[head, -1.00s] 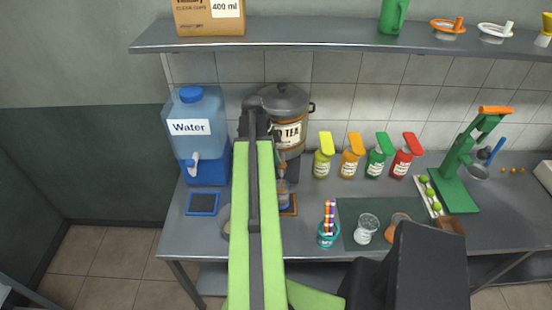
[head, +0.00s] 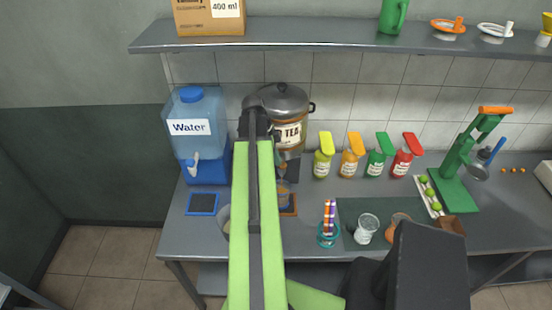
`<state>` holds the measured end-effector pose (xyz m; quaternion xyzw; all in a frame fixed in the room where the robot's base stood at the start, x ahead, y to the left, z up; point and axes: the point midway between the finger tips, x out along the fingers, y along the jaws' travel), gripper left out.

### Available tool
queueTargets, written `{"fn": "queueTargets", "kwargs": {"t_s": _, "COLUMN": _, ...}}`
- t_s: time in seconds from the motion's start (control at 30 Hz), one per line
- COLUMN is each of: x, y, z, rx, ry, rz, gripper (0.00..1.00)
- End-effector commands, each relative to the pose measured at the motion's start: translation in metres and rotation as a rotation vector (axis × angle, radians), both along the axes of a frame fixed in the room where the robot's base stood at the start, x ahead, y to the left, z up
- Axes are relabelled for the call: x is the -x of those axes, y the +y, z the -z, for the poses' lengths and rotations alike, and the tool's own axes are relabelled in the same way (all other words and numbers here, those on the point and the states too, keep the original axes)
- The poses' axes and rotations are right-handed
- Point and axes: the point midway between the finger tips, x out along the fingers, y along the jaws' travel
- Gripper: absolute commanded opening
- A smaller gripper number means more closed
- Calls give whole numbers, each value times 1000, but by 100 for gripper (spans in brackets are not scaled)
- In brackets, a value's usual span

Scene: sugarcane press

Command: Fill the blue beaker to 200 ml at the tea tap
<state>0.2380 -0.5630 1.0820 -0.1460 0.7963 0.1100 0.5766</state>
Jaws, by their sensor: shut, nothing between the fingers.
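The beaker (head: 283,197) stands below the urn's tap area on a brown-edged pad (head: 291,211), partly hidden by my arm. Amber colour shows in it; its level marks are too small to read. The tap is mostly hidden.
A water dispenser (head: 197,135) and a blue-edged pad (head: 202,204) are at left. Several coloured bottles (head: 352,157) stand right of the urn. A marker cup (head: 328,234), a glass beaker (head: 366,229) and a green press (head: 458,175) are further right. A shelf (head: 330,37) runs above.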

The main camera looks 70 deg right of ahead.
Motion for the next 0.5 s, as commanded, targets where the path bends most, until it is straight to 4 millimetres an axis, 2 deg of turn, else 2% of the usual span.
{"fn": "queueTargets", "kwargs": {"t_s": 0.13, "x": 2, "y": -2, "z": 1, "rx": 4, "ry": 3, "rz": 3, "gripper": 0}}
{"fn": "queueTargets", "kwargs": {"t_s": 0.27, "x": 1, "y": -1, "z": -7, "rx": 5, "ry": 2, "rz": 2, "gripper": 0}}
{"fn": "queueTargets", "kwargs": {"t_s": 0.37, "x": 0, "y": 1, "z": -20, "rx": 5, "ry": 2, "rz": 0, "gripper": 0}}
{"fn": "queueTargets", "kwargs": {"t_s": 0.5, "x": -3, "y": 4, "z": -49, "rx": 6, "ry": 2, "rz": -3, "gripper": 0}}
